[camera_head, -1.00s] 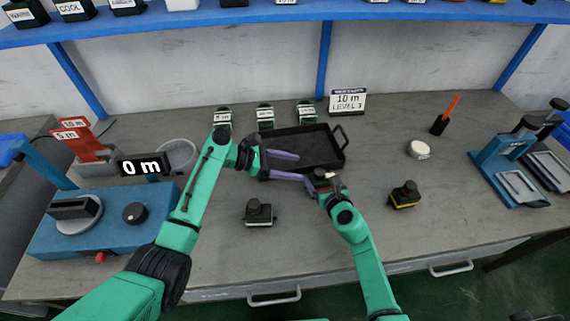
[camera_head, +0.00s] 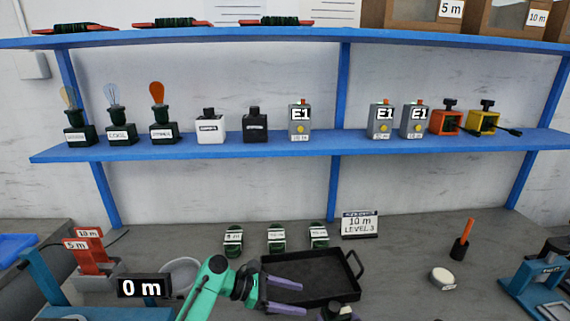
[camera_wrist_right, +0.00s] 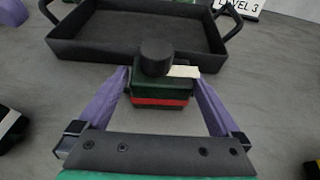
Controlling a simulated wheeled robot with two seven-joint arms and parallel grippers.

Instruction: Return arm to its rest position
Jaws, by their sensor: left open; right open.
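My left gripper (camera_head: 302,297) is open and empty, its purple fingers over the left part of the black tray (camera_head: 345,297). My right gripper (camera_wrist_right: 158,78) shows in the right wrist view with its purple fingers apart. A dark green block with a red stripe (camera_wrist_right: 160,102), a round black knob and a pale label is between those fingers. I cannot tell whether the fingers touch it. The tray (camera_wrist_right: 110,52) lies just beyond the block. In the head view only a dark knobbed top (camera_head: 336,310) shows there at the bottom edge; the right arm is out of frame.
Behind the tray stand several labelled green coils (camera_head: 277,240) and a "10 m LEVEL 3" sign (camera_head: 360,225). A white round puck (camera_head: 443,278) and a black holder with an orange stick (camera_head: 461,244) are right. A blue shelf (camera_head: 300,147) with bulbs, bottles and boxes spans the back.

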